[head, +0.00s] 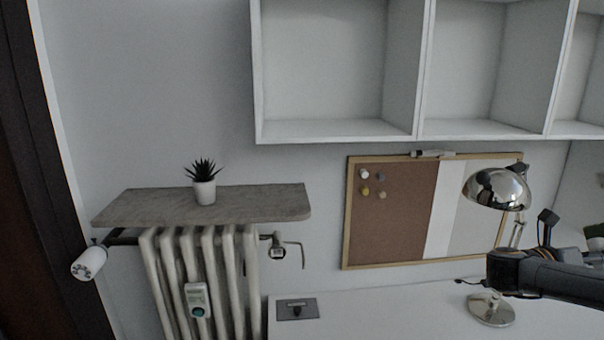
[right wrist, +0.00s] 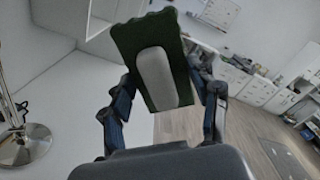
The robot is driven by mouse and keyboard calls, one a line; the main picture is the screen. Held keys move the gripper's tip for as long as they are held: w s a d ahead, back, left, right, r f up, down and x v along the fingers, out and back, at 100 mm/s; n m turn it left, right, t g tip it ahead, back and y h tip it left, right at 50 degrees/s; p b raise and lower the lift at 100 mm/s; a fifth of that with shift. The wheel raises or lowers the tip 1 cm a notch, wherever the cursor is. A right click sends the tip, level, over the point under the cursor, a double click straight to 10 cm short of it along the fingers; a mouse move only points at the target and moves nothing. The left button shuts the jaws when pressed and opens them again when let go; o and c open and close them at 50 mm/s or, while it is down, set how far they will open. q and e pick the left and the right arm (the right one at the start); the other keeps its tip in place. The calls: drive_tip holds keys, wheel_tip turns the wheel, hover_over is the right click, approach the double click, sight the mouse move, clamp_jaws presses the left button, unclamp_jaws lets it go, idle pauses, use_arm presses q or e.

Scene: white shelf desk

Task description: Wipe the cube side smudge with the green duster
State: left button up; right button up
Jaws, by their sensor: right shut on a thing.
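The green duster (right wrist: 129,42) is in the right wrist view, a dark green pad with a wavy edge and a pale grey grip (right wrist: 155,75). My right gripper (right wrist: 168,88) is shut on the duster, one finger on each side of it. In the head view my right arm comes in from the right edge; its fingertips are not clear there. White cube compartments (head: 336,130) hang on the wall at the top of the head view. I cannot make out a smudge on them. My left gripper is not in view.
A chrome lamp (head: 497,188) stands on the white desk (head: 390,307) close to my right arm. A pinboard (head: 392,212) hangs behind it. A radiator (head: 205,265) and a shelf (head: 255,203) with a potted plant (head: 204,190) are at left. The desk's left part is mostly clear.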

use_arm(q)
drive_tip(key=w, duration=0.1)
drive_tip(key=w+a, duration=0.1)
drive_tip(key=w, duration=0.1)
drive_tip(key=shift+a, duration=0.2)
use_arm(e)
drive_tip(key=s+a+f+n+t+y, duration=0.1)
drive_tip(key=a+n+t+y, duration=0.7)
drive_tip(key=a, duration=1.7)
drive_tip(key=s+a+f+n+t+y, duration=0.1)
drive_tip(key=a+n+t+y, duration=0.7)
drive_tip(key=a, duration=1.7)
drive_tip(key=shift+s+f+n+y, duration=0.25)
drive_tip(key=shift+s+n+y, duration=0.25)
drive_tip(key=shift+s+y, duration=0.45)
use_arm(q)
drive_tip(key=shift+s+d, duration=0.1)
use_arm(e)
drive_tip(key=shift+w, duration=0.1)
